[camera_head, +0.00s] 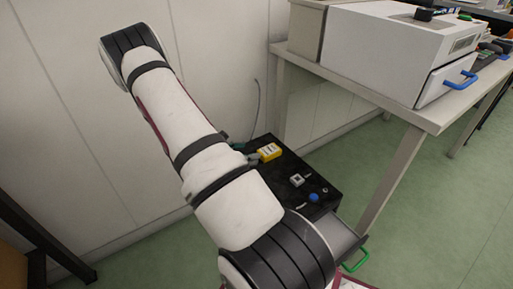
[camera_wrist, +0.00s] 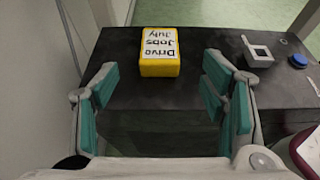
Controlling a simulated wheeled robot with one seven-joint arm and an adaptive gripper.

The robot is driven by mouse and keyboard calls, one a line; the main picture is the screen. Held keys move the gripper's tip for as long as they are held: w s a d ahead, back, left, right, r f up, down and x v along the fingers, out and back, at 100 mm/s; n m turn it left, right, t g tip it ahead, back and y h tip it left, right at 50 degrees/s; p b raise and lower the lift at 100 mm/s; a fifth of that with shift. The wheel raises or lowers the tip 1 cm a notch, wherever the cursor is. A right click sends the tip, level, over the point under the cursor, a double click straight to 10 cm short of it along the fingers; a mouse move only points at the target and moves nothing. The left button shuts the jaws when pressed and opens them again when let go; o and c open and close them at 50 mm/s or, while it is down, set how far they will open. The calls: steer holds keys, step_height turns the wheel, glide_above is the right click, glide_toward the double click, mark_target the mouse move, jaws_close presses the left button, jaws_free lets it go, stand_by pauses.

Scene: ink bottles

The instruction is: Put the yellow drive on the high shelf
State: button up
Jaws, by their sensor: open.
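The yellow drive (camera_wrist: 159,67) is a small yellow block with a white label reading "Drive Jobs July", upside down in the wrist view. It lies on top of a black cabinet (camera_wrist: 120,50). In the head view the drive (camera_head: 269,152) sits towards the back of the cabinet top. My gripper (camera_wrist: 160,88) is open and empty, with green pads on both fingers. The drive is just beyond the fingertips, roughly centred between them. In the head view my arm hides most of the gripper. I cannot pick out a high shelf in either view.
A grey square piece (camera_wrist: 257,52) and a blue round knob (camera_wrist: 298,60) are on the cabinet top, right of the drive. An open drawer with a green handle (camera_head: 355,262) juts from the cabinet. A white table (camera_head: 440,118) with a large white machine (camera_head: 385,45) stands right.

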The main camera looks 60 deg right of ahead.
steer(key=s+a+r+m+y, duration=0.15)
steer(key=a+r+m, duration=0.25)
steer(key=a+r, duration=0.65)
steer(key=a+r+m+y, duration=0.3)
steer(key=a+r+m, duration=0.3)
steer(key=r, duration=0.7)
steer(key=s+a+r+m+t+y, duration=0.1)
steer(key=s+a+r+t+y, duration=0.1)
steer(key=s+a, duration=0.3)
steer(key=s+a+r+t+y, duration=0.2)
steer(key=s+a, duration=0.4)
steer(key=a, duration=0.6)
steer(key=s+a+r+m+t+y, duration=0.1)
steer(key=s+a+r+t+y, duration=0.1)
steer(key=s+a, duration=0.3)
steer(key=a+r+y, duration=0.1)
steer(key=a, duration=0.2)
steer(key=shift+s+a+r+m+t, duration=0.2)
steer(key=shift+a+r+m+t, duration=0.1)
steer(key=shift+t, duration=0.1)
steer(key=shift+d, duration=0.1)
